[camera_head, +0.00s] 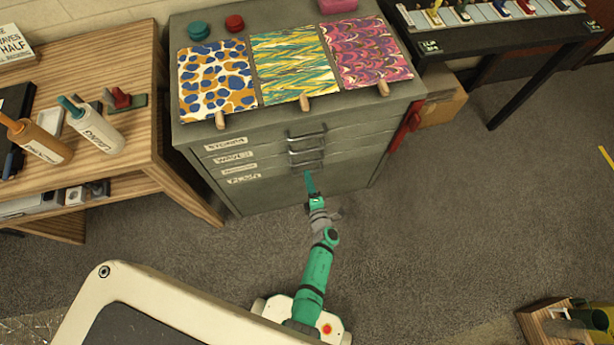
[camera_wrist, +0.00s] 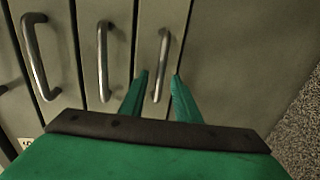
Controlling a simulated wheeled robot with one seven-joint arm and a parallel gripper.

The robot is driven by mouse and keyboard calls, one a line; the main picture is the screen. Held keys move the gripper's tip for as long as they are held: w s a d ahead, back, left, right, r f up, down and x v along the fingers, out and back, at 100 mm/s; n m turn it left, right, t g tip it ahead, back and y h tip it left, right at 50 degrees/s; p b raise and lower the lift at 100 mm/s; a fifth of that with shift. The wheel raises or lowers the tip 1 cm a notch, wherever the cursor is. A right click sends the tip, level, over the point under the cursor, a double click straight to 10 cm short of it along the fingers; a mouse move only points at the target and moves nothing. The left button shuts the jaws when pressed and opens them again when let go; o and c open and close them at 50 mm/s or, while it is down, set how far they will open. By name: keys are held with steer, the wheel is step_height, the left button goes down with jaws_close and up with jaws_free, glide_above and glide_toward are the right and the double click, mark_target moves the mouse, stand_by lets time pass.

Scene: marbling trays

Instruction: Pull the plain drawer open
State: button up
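The grey cabinet (camera_head: 290,190) has a stack of drawers with bar handles and white labels at left. The lowest label (camera_head: 243,179) appears to read "PLAIN", though it is small. My gripper (camera_head: 309,178) is at the cabinet front by the lowest handle. In the wrist view my gripper (camera_wrist: 160,76) is open, its two green fingers on either side of the rightmost handle (camera_wrist: 164,45). This looks like the plain drawer's handle. Whether the fingers touch it cannot be told. The drawer front (camera_wrist: 175,20) looks flush with its neighbours.
The other drawer handles (camera_wrist: 103,60) run to the left in the wrist view. Three patterned sheets (camera_head: 292,65) lie on the cabinet top. A wooden table (camera_head: 140,70) stands at left, a cardboard box (camera_head: 443,103) at right.

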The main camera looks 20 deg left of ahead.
steer(key=shift+x, duration=1.05)
steer(key=shift+s, duration=0.15)
jaws_close()
steer(key=shift+d, duration=0.1)
